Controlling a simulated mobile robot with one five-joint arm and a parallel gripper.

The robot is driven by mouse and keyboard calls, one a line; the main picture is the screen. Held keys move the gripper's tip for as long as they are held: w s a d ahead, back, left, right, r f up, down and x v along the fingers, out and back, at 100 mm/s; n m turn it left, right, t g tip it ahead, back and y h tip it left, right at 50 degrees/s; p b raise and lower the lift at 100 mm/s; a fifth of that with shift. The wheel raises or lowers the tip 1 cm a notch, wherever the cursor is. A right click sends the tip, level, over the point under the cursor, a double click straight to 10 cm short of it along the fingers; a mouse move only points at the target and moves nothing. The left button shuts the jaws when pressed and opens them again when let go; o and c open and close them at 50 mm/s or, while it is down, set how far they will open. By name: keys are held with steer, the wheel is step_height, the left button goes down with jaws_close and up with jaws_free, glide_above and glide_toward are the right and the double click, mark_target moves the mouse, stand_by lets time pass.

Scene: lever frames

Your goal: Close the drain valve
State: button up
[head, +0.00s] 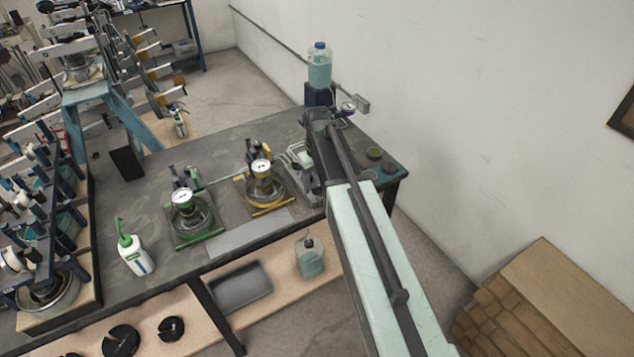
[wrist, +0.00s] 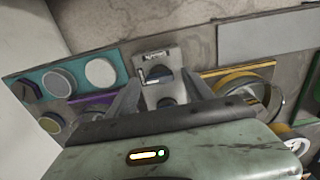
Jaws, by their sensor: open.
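My gripper (wrist: 163,82) is open in the wrist view, with its two grey fingers apart. A light grey fixture (wrist: 161,62) with a small label, a short pale lever and dark round openings shows between and beyond the fingers. No contact with it is visible. I cannot tell for certain which part is the drain valve. In the head view, my arm reaches over the far right of the bench and hides part of a pale fixture (head: 302,158).
Green-based (head: 196,238) and yellow-based (head: 265,210) gauge devices stand left of my arm on the dark bench (head: 150,205). A teal board with round pieces (wrist: 62,82) lies left in the wrist view. A white squeeze bottle (head: 135,257) stands near the bench's front.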

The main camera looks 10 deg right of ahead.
step_height(320, 180, up, 8)
steer(key=p, duration=0.6)
steer(key=shift+f+p, duration=0.25)
steer(key=shift+p, duration=0.15)
steer(key=shift+f, duration=0.1)
steer(key=shift+f+b, duration=0.25)
steer(key=shift+b, duration=0.05)
steer(key=s+f+b, duration=0.2)
steer(key=f+b, duration=0.1)
steer(key=shift+s+f+b, duration=0.15)
steer(key=shift+f+b, duration=0.15)
steer(key=s, duration=0.1)
steer(key=s+f+b, duration=0.1)
steer(key=s, duration=0.1)
steer(key=shift+f, duration=0.25)
steer(key=s+f+m+b, duration=0.1)
steer(key=s+m+b, duration=0.1)
steer(key=s, duration=0.7)
steer(key=shift+s+f+m, duration=0.3)
steer(key=shift+s+m, duration=0.1)
steer(key=shift+m, duration=0.5)
